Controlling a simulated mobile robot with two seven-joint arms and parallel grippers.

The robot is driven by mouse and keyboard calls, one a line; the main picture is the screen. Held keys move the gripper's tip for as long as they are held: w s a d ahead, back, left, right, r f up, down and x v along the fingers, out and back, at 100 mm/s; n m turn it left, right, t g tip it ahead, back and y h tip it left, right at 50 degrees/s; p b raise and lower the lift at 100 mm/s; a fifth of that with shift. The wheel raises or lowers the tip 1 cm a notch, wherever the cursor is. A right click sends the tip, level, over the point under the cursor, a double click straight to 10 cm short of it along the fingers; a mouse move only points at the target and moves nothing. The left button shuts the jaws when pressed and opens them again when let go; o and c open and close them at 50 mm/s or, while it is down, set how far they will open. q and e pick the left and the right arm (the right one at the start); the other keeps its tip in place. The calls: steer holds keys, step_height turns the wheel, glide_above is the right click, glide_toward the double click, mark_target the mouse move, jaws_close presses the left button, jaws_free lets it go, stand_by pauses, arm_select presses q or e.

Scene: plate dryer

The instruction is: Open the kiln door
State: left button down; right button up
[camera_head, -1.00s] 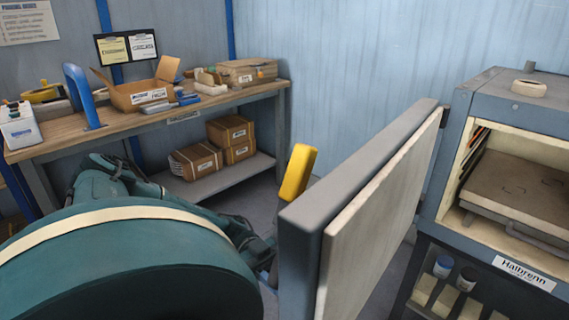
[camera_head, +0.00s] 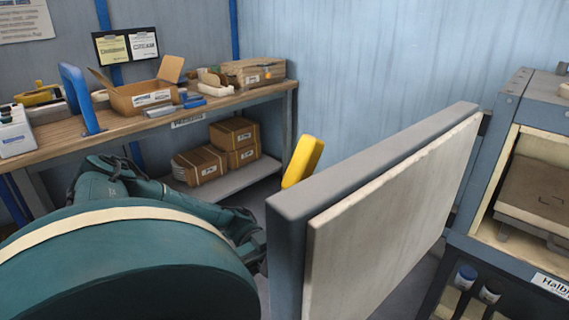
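The kiln (camera_head: 520,110) stands at the right, and its grey metal frame is cut off by the picture edge. Its door (camera_head: 390,200) is swung wide open toward me, with the pale inner lining facing right. The kiln's inside is exposed and holds a flat brown slab (camera_head: 535,190). A yellow handle (camera_head: 303,160) sticks up behind the door's outer side. My teal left arm comes in from the left and reaches behind the door's near edge. The door hides my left gripper. My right gripper is not in view.
A wooden workbench (camera_head: 60,135) at the left carries an open cardboard box (camera_head: 150,95), a blue upright item (camera_head: 80,95) and packages. Taped boxes (camera_head: 235,135) sit on its lower shelf. Small jars (camera_head: 465,277) stand under the kiln.

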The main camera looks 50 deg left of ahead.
arm_select(q)
steer(key=shift+a+f, duration=0.1)
steer(key=shift+a, duration=0.1)
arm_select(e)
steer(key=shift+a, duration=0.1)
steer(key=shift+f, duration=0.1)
arm_select(q)
steer(key=c, duration=1.3)
jaws_free()
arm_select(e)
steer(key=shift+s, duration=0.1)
arm_select(q)
steer(key=a+b, duration=0.3)
steer(key=a, duration=1)
steer(key=shift+s+b, duration=0.15)
steer(key=shift+b, duration=0.25)
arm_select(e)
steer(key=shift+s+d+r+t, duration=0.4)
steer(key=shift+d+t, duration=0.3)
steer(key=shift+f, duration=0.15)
